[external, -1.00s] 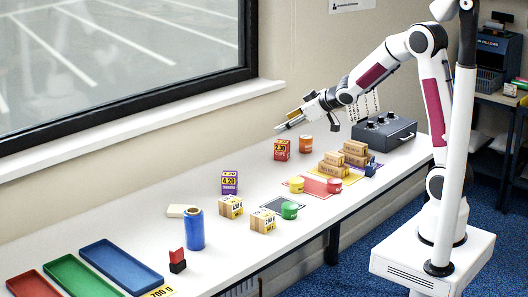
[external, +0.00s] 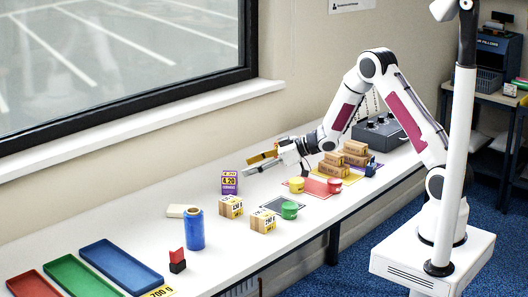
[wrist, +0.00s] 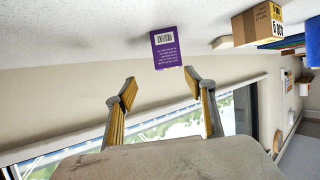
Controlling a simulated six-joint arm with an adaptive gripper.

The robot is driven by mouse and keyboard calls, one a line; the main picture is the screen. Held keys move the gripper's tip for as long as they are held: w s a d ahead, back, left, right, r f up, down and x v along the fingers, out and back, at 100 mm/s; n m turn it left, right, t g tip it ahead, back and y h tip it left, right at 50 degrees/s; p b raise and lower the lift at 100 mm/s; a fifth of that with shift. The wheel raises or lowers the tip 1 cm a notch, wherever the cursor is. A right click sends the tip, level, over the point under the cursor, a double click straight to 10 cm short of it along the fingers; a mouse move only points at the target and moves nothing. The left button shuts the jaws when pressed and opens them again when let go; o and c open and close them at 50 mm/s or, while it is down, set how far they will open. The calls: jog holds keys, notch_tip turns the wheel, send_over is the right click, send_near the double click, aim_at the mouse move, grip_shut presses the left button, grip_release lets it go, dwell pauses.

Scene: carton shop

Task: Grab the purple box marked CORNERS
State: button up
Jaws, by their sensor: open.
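My gripper (external: 252,165) is open and empty, just to the upper right of the purple box in the external view. In the wrist view the two fingers of my gripper (wrist: 160,83) are spread, and the box appears beyond the tips, roughly in line with the gap and apart from them.
Brown cartons (external: 231,207) with white and yellow labels stand in front of the purple box. A blue cylinder (external: 195,230) and a pale block (external: 178,210) are to its left. Green (external: 289,210) and yellow (external: 297,185) tubs stand right. The window wall is behind.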

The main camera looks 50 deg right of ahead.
aim_at(230, 180)
jog(key=shift+s+a+f+y, duration=0.15)
jog(key=shift+a+f+y, duration=0.45)
jog(key=shift+f, duration=0.4)
jog(key=shift+x, duration=1.35)
jog(key=shift+f, duration=0.1)
jog(key=shift+x, duration=2.55)
jog(key=shift+s+f, duration=0.1)
jog(key=c, duration=1.2)
